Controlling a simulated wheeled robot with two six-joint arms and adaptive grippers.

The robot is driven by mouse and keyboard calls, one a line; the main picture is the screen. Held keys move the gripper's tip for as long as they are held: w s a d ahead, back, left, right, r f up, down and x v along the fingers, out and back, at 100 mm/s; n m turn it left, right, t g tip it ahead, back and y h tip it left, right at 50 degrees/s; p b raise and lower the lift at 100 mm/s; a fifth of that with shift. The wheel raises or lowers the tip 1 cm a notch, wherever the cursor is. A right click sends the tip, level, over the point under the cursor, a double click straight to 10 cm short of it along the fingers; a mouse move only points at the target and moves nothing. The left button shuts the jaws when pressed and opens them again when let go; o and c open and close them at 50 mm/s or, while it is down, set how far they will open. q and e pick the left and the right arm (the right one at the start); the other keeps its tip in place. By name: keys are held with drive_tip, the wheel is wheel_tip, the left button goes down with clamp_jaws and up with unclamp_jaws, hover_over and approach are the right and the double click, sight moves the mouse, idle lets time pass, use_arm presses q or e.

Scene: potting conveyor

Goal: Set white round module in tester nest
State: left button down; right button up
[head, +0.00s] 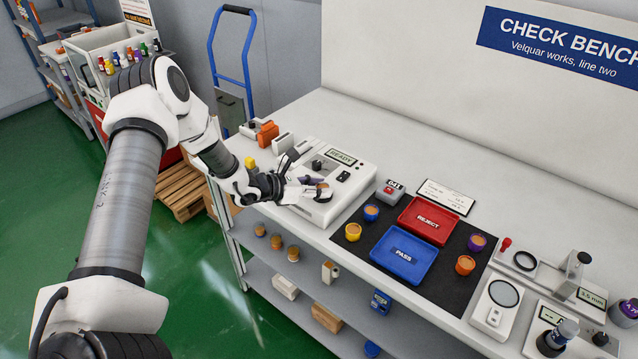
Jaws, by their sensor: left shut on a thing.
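The tester (352,172) is a white box on the bench with a small screen reading READY and dark controls on top. My left gripper (316,189) is over the tester's near left part, shut on a small round module (323,191) with a pale side and a copper-coloured top. The fingers partly cover the module. The nest is not clearly visible under the gripper, and I cannot tell whether the module touches it. A bit of purple shows beside the fingers. My right gripper is not in view.
A dark mat (456,280) to the right holds a red REJECT tray (428,219), a blue PASS tray (404,253) and several coloured round modules. Orange and white items (267,133) stand behind the tester's left. Instruments (498,300) crowd the bench's right end.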

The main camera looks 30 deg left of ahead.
use_arm(q)
drive_tip(key=shift+f, duration=0.15)
drive_tip(key=shift+f+b, duration=0.1)
drive_tip(key=shift+b, duration=0.25)
drive_tip(key=c, duration=0.7)
unclamp_jaws()
